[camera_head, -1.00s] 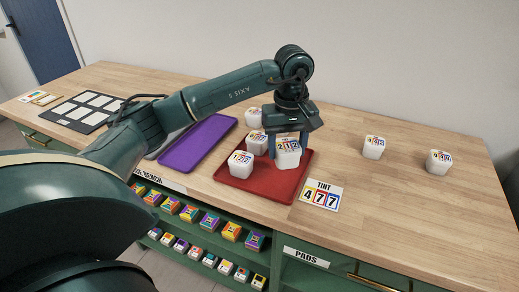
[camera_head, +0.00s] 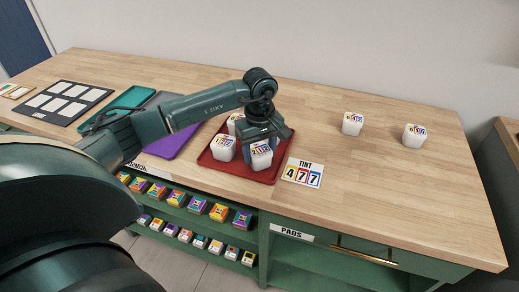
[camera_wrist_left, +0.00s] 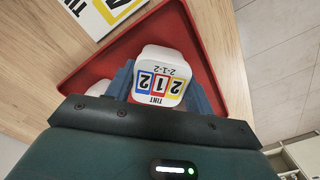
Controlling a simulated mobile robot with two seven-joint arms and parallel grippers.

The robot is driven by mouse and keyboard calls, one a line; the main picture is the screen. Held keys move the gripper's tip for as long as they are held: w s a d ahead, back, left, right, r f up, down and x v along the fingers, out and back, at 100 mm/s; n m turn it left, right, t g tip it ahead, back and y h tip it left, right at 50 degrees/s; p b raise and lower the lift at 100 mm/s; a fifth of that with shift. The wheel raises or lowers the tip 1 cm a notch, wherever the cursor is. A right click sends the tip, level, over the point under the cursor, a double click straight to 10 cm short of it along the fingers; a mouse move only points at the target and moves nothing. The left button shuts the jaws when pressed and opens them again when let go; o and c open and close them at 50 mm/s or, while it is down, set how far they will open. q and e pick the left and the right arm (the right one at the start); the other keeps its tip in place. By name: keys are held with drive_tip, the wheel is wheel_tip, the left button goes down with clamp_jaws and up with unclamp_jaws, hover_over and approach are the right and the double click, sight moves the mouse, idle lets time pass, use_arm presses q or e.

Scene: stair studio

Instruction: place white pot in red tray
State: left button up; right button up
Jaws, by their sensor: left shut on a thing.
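My left gripper (camera_head: 262,138) is shut on a white pot (camera_head: 261,155) with a coloured number label on its lid. It holds the pot upright over the front of the red tray (camera_head: 242,172). In the left wrist view, the pot (camera_wrist_left: 160,70) reads TINT 2-1-2 and sits between the blue fingers, with the red tray (camera_wrist_left: 200,40) around it. I cannot tell whether its base touches the tray. A second white pot (camera_head: 224,149) stands in the tray to its left. Another white pot (camera_head: 233,121) shows behind, partly hidden by my arm. My right gripper is not in view.
A TINT 4-7-7 card (camera_head: 303,172) lies right of the tray. Two more white pots, one nearer (camera_head: 352,124) and one farther right (camera_head: 414,135), stand on the bench. A purple tray (camera_head: 170,146) lies to the left. The bench's right part is mostly clear.

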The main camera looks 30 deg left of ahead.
use_arm(q)
drive_tip(key=shift+f, duration=0.15)
drive_tip(key=o, duration=0.8)
drive_tip(key=shift+c, duration=0.2)
drive_tip(key=shift+o, duration=1.3)
